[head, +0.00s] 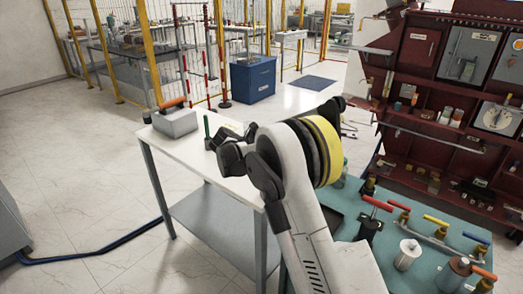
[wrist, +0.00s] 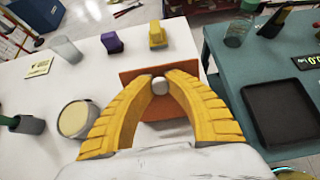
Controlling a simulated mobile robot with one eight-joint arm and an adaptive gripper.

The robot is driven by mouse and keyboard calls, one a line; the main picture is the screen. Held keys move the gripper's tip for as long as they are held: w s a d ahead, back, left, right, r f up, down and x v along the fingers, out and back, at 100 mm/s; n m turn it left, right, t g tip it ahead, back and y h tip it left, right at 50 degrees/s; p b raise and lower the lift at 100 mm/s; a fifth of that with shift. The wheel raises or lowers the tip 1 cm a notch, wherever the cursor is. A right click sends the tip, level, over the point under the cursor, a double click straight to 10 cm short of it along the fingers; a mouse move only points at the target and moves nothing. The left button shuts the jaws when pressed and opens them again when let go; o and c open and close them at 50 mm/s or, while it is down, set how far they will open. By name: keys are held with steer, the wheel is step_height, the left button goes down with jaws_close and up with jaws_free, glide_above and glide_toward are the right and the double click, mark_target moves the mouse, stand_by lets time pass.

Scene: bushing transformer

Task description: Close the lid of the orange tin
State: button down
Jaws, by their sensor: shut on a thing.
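In the wrist view, the yellow fingers of my gripper (wrist: 159,82) are shut on a round grey knob (wrist: 160,87). An orange square-edged surface (wrist: 130,77), seemingly the lid of the orange tin, lies behind and under the knob. The fingers cover much of it, and I cannot tell how the lid sits on the tin. The tin's body is not clearly seen. In the head view, my own arm hides the tin and most of the gripper, which is over the white table (head: 175,146).
In the wrist view, a round cream-topped container (wrist: 75,119) stands left of the fingers. A clear glass (wrist: 67,51), a purple block (wrist: 111,43) and a yellow block (wrist: 157,36) stand beyond. A black tray (wrist: 284,108) lies on the teal table (wrist: 222,68) at right.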

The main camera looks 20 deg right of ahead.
steer(key=d+g+y+p, duration=0.1)
steer(key=w+d+g+y+p, duration=0.1)
steer(key=y, duration=0.1)
steer(key=shift+w+f, duration=0.15)
steer(key=shift+f, duration=0.25)
steer(key=shift+w+d+f+g+y+p, duration=0.2)
steer(key=shift+f+g+y+p, duration=0.1)
steer(key=shift+f+g+y, duration=0.15)
steer(key=shift+w+d+f+g+y+p, duration=0.15)
steer(key=shift+d+f+g+y+p, duration=0.15)
steer(key=shift+y, duration=0.25)
steer(key=shift+a, duration=0.1)
steer(key=c, duration=1.3)
jaws_free()
steer(key=v, duration=1.2)
steer(key=shift+w, duration=0.1)
